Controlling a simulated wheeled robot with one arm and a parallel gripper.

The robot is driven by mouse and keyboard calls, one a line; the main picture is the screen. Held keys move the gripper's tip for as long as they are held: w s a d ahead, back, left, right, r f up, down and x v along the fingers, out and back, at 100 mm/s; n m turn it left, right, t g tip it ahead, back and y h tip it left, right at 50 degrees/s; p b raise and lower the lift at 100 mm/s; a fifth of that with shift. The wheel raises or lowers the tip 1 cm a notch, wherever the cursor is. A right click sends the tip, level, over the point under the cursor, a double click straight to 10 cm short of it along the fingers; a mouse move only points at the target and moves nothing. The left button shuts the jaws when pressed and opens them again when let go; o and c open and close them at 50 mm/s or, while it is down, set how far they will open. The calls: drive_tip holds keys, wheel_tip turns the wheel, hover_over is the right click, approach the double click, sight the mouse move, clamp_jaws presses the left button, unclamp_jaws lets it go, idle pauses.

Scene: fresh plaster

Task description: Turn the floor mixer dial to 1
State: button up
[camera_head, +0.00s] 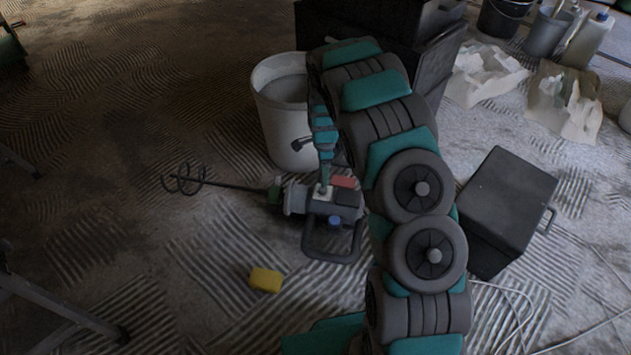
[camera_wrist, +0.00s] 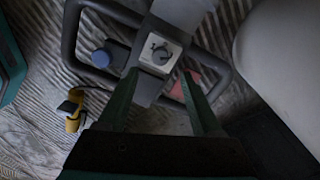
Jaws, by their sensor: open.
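The floor mixer (camera_head: 334,202) lies on the floor, its long paddle shaft pointing left. Its dial (camera_wrist: 161,54) is a dark round knob on a pale square plate in the wrist view. Small marks sit around the dial, but I cannot read its setting. My gripper (camera_wrist: 158,82) is open, its two green fingers on either side of the view just short of the dial plate. In the head view my gripper (camera_head: 324,190) points down over the mixer body. I cannot tell if the fingers touch the mixer.
A white bucket (camera_head: 279,122) stands just behind the mixer. A dark box (camera_head: 508,198) stands to the right, near pale cables (camera_head: 512,300). The floor at left is mostly open.

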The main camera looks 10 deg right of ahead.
sight(323, 188)
drive_tip(key=shift+f, duration=3.9)
clamp_jaws()
